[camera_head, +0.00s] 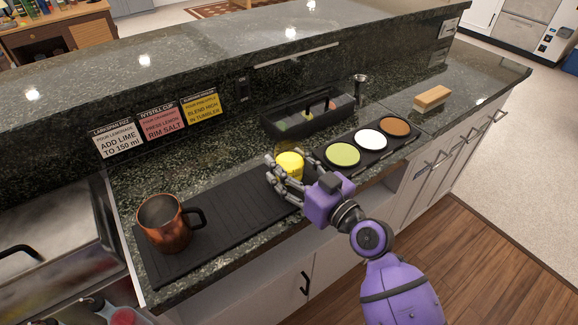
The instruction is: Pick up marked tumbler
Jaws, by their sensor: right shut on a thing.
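A yellow cup-like thing (289,162), which looks like the tumbler, stands at the right end of the black bar mat. My right gripper (284,174), on a purple arm, has its grey fingers closed around its sides. Its yellow top shows above the fingers, while its lower part is hidden by them. No marking on it can be made out. I cannot tell whether its base touches the mat. My left gripper is not in view.
A copper mug (165,223) stands on the black mat (222,218) to the left. A tray of green, white and brown dishes (370,157) lies right of my gripper, a black caddy (296,124) behind it. Signs (160,121) line the raised ledge. A wooden block (432,98) lies farther right.

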